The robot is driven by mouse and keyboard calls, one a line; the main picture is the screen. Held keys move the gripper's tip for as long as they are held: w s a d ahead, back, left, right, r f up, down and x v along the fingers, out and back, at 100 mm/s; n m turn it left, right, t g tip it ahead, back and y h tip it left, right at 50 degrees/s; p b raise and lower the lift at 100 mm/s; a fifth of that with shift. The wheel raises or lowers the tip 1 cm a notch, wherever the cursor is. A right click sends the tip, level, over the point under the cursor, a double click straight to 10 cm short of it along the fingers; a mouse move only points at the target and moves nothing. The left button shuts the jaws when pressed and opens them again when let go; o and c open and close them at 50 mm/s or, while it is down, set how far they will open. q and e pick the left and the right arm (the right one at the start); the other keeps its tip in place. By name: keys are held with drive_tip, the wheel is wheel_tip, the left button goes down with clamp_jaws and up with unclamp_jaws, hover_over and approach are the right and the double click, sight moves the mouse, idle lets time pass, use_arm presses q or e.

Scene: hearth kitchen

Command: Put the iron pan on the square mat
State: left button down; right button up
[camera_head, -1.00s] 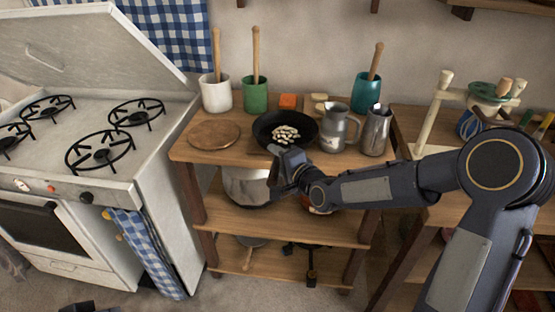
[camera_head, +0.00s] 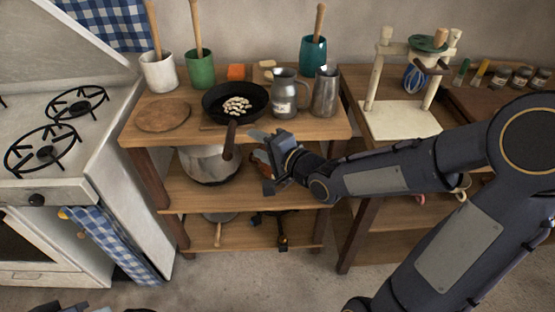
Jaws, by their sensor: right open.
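The black iron pan (camera_head: 214,108) stands on the top shelf of the wooden stand, with pale pieces of food in it. Its dark handle (camera_head: 230,146) points toward me past the shelf's front edge. A thin brown edge (camera_head: 209,126) shows under the pan's near left side; it looks like the square mat, mostly hidden by the pan. My right gripper (camera_head: 262,145) is open, just right of the handle and apart from it, at the shelf's front edge. My left gripper is not clearly seen.
A round wooden board (camera_head: 163,114) lies left of the pan. A grey jug (camera_head: 285,97) and a metal pitcher (camera_head: 325,93) stand close on the right. Utensil pots, including a green one (camera_head: 201,70), stand behind. A steel pot (camera_head: 209,168) sits on the shelf below.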

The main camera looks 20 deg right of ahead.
drive_tip(key=s+d+f+n+g+h, duration=0.1)
drive_tip(key=s+d+n+g+h, duration=0.45)
drive_tip(key=s, duration=0.75)
drive_tip(key=s+f+n+g+y, duration=0.1)
drive_tip(key=s+n+g+y, duration=0.2)
drive_tip(key=s, duration=0.9)
drive_tip(key=shift+s+a+f+n, duration=0.2)
drive_tip(key=shift+s+a+n, duration=0.15)
drive_tip(key=shift+n, duration=0.9)
